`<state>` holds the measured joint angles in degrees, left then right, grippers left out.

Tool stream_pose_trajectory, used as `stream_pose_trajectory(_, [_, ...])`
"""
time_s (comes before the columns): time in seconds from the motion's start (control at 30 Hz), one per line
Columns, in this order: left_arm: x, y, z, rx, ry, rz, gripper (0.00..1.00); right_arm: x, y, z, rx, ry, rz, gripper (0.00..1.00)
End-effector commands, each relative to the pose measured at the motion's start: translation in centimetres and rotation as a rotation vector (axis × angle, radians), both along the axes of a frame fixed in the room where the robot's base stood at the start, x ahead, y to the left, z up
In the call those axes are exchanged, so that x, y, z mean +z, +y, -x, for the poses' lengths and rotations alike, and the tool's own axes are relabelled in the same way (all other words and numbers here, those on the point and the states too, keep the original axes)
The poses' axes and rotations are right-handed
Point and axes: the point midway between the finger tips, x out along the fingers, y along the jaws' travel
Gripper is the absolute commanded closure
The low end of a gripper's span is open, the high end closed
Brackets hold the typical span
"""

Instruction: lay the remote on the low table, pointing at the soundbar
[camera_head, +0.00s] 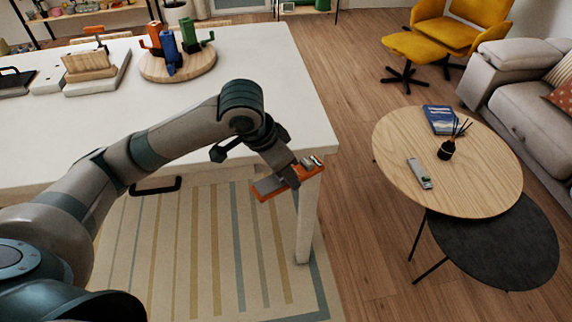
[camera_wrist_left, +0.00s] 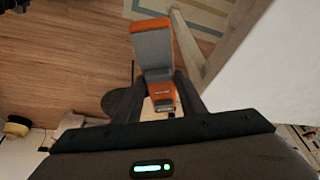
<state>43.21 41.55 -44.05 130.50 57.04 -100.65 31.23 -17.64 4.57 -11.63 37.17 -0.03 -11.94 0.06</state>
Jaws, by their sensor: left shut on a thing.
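My left gripper (camera_head: 290,179) is shut on an orange and grey handheld device (camera_head: 268,187). It holds the device in the air beside the white table's near right corner, above the floor. In the left wrist view the device (camera_wrist_left: 153,47) sits between the fingers (camera_wrist_left: 160,93), its broad grey face away from the palm. I cannot tell for sure that it is the remote. The low round wooden table (camera_head: 480,196) stands to the right, clear of the gripper. A small grey handheld object (camera_head: 420,174) lies on it. I cannot make out a soundbar. My right gripper is out of view.
The white table (camera_head: 285,85) carries a round board (camera_head: 180,70). A grey sofa (camera_head: 515,90) stands right.

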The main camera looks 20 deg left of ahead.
Motion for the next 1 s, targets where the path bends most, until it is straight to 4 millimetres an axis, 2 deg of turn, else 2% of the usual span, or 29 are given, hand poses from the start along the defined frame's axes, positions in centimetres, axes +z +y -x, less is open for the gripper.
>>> stream_pose_trajectory(0.2, [-3.0, 0.4, -0.1, 0.188, 0.003, -0.001, 1.0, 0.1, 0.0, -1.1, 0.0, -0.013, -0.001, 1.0])
stream_pose_trajectory(0.53, [-7.6, 1.4, 0.3, 0.527, -0.016, 0.006, 1.0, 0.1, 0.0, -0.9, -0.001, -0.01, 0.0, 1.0])
stream_pose_trajectory(0.7, [-8.3, 1.7, 0.4, 0.6, -0.027, 0.008, 1.0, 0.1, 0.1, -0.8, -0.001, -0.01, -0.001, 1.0])
stream_pose_trajectory(1.0, [-8.4, 1.8, 0.4, 0.602, -0.028, 0.009, 1.0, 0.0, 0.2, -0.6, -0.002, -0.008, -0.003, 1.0])
